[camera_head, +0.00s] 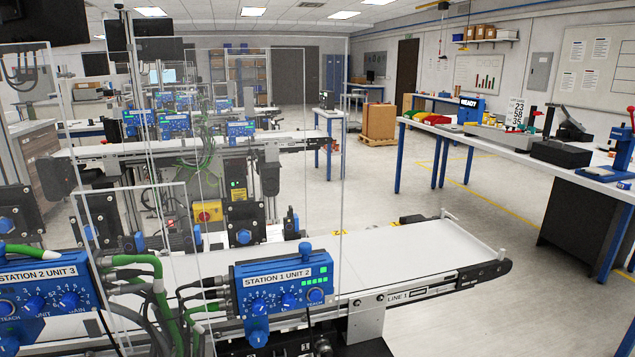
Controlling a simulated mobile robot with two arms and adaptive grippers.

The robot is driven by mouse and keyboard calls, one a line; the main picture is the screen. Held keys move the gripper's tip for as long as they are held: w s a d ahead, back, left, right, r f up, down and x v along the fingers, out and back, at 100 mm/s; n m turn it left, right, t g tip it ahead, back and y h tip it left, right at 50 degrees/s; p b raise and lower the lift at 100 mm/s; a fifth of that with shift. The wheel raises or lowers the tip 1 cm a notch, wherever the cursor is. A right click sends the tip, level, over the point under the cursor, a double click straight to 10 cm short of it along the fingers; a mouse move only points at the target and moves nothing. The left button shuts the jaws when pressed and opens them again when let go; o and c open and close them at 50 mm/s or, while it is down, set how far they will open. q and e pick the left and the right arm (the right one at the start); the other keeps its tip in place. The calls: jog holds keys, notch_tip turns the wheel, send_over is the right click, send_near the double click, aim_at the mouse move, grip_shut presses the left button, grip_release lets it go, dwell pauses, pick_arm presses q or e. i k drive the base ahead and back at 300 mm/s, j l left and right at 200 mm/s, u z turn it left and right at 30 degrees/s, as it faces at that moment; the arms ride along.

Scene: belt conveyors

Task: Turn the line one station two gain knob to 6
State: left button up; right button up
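A blue control box labelled "STATION 2 UNIT 3" (60,271) is at the lower left, mounted at the near side of the belt conveyor. It has a row of blue knobs with numbered dials. The rightmost one, the gain knob (69,300), has a partly legible label; its pointer setting is too small to read. A similar blue box labelled "STATION 1 UNIT 2" (283,258) is to its right, with knobs and green lights. The near conveyor's side carries a "LINE 1" label (398,297). Neither of my grippers is in view.
Green hoses (150,262) and grey cables hang between the two boxes. Clear panels stand around the near conveyor (400,247). A second conveyor (120,147) with more blue boxes runs behind. Open floor (400,190) lies to the right, before a workbench (480,132).

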aim_at(69, 302)
jog(key=u, duration=1.35)
